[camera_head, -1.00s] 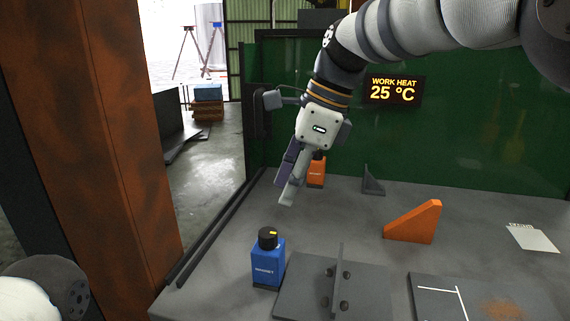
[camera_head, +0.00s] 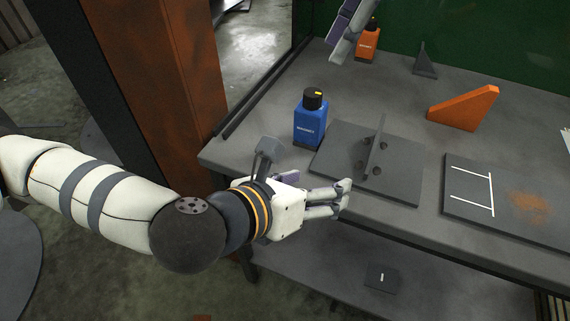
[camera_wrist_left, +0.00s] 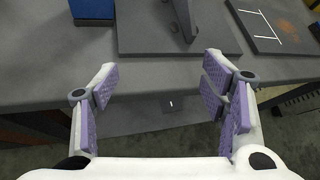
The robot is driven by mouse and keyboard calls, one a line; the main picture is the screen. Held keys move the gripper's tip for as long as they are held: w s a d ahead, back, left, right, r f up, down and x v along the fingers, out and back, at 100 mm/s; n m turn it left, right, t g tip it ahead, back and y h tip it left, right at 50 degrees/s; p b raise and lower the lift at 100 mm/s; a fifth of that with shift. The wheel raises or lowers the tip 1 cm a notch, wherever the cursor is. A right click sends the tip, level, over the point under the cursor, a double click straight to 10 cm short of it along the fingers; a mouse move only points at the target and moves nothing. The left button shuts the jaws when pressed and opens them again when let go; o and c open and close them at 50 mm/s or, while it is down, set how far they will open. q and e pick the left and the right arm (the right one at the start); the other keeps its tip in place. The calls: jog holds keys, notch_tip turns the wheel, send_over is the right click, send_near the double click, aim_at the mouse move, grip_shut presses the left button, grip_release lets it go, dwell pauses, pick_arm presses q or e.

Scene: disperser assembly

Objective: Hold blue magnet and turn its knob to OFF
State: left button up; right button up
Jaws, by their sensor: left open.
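The blue magnet (camera_head: 310,124) stands upright on the grey table, with a black knob (camera_head: 314,99) on top that carries a yellow mark. My left gripper (camera_head: 342,199) is open and empty at the table's front edge, nearer the camera than the magnet and apart from it. In the left wrist view the gripper's purple-padded fingers (camera_wrist_left: 160,88) are spread, and the lower part of the blue magnet (camera_wrist_left: 92,10) shows at the top left. My right gripper (camera_head: 345,38) hangs at the top, partly cut off, near an orange magnet (camera_head: 368,44); its opening is unclear.
A grey plate with an upright bracket (camera_head: 377,150) lies right of the blue magnet. Further right are an orange wedge (camera_head: 465,108) and a dark plate with white lines (camera_head: 463,205). A rust-coloured column (camera_head: 160,55) stands left of the table. A lower shelf (camera_head: 440,270) is underneath.

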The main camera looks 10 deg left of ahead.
aim_at(306, 128)
pick_arm(q)
jog(key=w+a+r+t+y, duration=0.2)
jog(key=w+a, duration=0.1)
jog(key=w+a+t+y, duration=0.1)
jog(key=t, duration=0.1)
jog(key=shift+w+a+r+n, duration=0.2)
jog(key=shift+w+r+n, duration=0.1)
jog(key=shift+w+r, duration=0.1)
jog(key=x, duration=1.1)
jog(key=shift+w+d+r, duration=0.1)
jog(key=shift+w+r, duration=0.05)
jog(key=shift+w, duration=0.3)
grip_shut()
